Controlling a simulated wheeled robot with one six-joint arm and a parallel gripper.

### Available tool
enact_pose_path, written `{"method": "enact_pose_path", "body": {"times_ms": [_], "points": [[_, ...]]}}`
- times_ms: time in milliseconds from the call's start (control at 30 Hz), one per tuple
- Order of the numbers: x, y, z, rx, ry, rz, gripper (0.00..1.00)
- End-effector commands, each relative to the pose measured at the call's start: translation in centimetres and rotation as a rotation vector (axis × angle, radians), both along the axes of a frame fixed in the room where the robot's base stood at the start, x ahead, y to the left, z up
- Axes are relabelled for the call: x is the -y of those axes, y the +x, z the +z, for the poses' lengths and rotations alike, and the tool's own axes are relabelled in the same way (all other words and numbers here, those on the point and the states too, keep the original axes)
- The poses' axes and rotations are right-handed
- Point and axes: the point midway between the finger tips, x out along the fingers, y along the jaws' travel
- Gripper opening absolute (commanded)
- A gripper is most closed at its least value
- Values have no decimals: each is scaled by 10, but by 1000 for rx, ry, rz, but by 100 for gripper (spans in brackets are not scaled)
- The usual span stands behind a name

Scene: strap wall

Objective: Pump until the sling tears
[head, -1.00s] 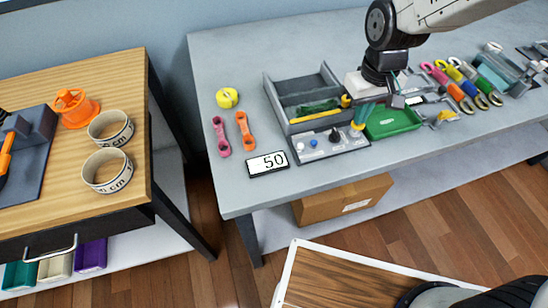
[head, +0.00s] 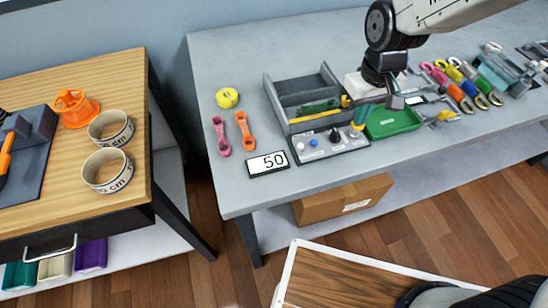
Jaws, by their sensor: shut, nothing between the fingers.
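My gripper (head: 386,98) hangs over the workbench at the upper right, between the grey tray and the green tray. Its fingers are small and partly hidden, but they look shut, with nothing held that I can make out. Below it is a grey control box (head: 330,146) with a dark knob, small buttons and a yellow and teal piece at its right end. Whether my fingers touch this piece I cannot tell. A dark green thing (head: 318,106) lies in the grey divided tray (head: 277,100). I cannot pick out the sling or a tear with certainty.
A green tray (head: 392,124) and several coloured hooks (head: 465,85) are to the right. The bench's front strip is clear.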

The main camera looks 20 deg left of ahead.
Motion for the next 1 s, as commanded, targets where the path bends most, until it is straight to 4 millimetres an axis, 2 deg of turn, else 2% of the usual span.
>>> {"method": "enact_pose_path", "body": {"times_ms": [333, 633, 1000], "points": [[0, 0, -18, -2, -1, 0, 0], [0, 0, -15, -1, -1, 0, 0], [0, 0, 2, -1, -1, 0, 0]]}}
